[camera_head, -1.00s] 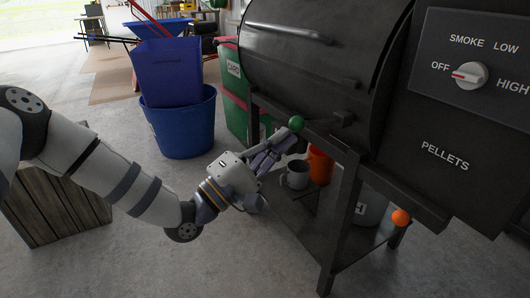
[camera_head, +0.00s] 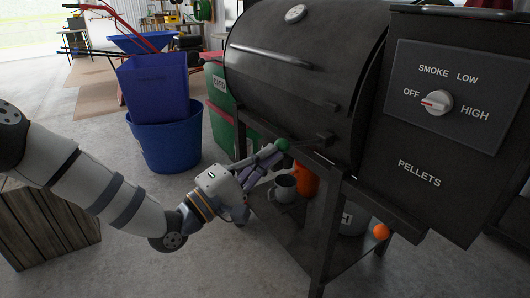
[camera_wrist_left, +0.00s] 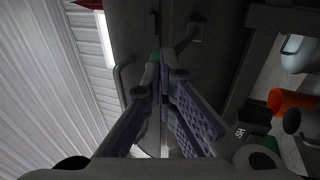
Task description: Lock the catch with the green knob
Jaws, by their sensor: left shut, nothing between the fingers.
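The green knob (camera_head: 281,145) sits at the front edge of the black smoker, below its barrel lid. My left gripper (camera_head: 270,156) reaches it from the lower left, with its fingertips right beside the knob. The fingers are shut and empty. In the left wrist view the fingertips (camera_wrist_left: 166,76) meet just in front of the green knob (camera_wrist_left: 154,57), which they partly hide. I cannot tell whether they touch it. The rest of the catch is hard to make out against the dark metal. My right gripper is not in view.
The smoker (camera_head: 290,60) has a control panel with a dial (camera_head: 437,102) at OFF. An orange knob (camera_head: 381,231) is lower right. A grey mug (camera_head: 285,188) and an orange container (camera_head: 306,180) stand on the lower shelf. Blue bins (camera_head: 165,135) and a wooden crate (camera_head: 40,225) stand left.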

